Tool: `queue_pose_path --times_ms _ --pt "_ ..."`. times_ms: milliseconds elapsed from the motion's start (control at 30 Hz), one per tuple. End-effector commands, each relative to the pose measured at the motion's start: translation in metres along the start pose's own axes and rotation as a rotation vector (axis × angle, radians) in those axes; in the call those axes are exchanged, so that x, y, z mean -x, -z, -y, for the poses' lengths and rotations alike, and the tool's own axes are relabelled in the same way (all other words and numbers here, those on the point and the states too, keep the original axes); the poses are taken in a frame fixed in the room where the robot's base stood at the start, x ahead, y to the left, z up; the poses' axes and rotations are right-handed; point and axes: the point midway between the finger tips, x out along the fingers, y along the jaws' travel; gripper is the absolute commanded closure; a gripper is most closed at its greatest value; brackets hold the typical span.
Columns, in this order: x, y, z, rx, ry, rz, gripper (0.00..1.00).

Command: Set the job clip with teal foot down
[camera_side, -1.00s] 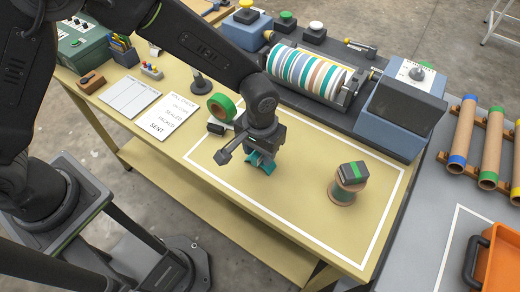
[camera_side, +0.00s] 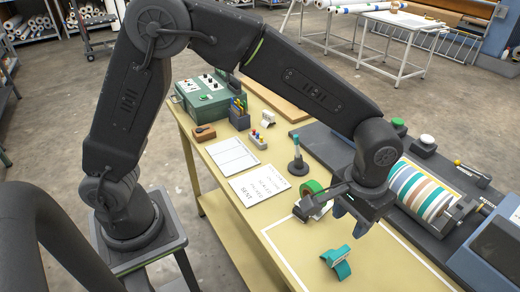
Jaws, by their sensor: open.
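The job clip (camera_side: 337,262), teal with a pale grey part along one edge, is on the yellow bench top inside the white outline. I cannot tell which part of it bears on the bench. My gripper (camera_side: 350,222) points down above and slightly right of the clip. Its jaws are open and empty, and a gap shows between them and the clip.
A green tape roll (camera_side: 312,187) is just behind my gripper. The press with a striped roller (camera_side: 425,190) stands to the right. A small dark stand (camera_side: 298,165), printed white sheets (camera_side: 258,186) and a green case (camera_side: 208,98) are farther back. Bench around the clip looks clear.

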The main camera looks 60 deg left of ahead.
Motion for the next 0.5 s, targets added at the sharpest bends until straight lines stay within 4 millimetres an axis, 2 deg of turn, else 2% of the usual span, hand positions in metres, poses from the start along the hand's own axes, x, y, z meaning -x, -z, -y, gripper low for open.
queue_pose_path --times_ms 133,233,400,500 --pt "0.032 -0.003 0.029 0.008 -0.025 -0.048 0.56" --pt "0.063 -0.013 0.063 0.01 -0.045 -0.104 0.56" --pt "0.106 -0.046 0.123 0.01 -0.064 -0.215 0.56" --pt "0.121 -0.071 0.154 0.01 -0.062 -0.282 0.56"
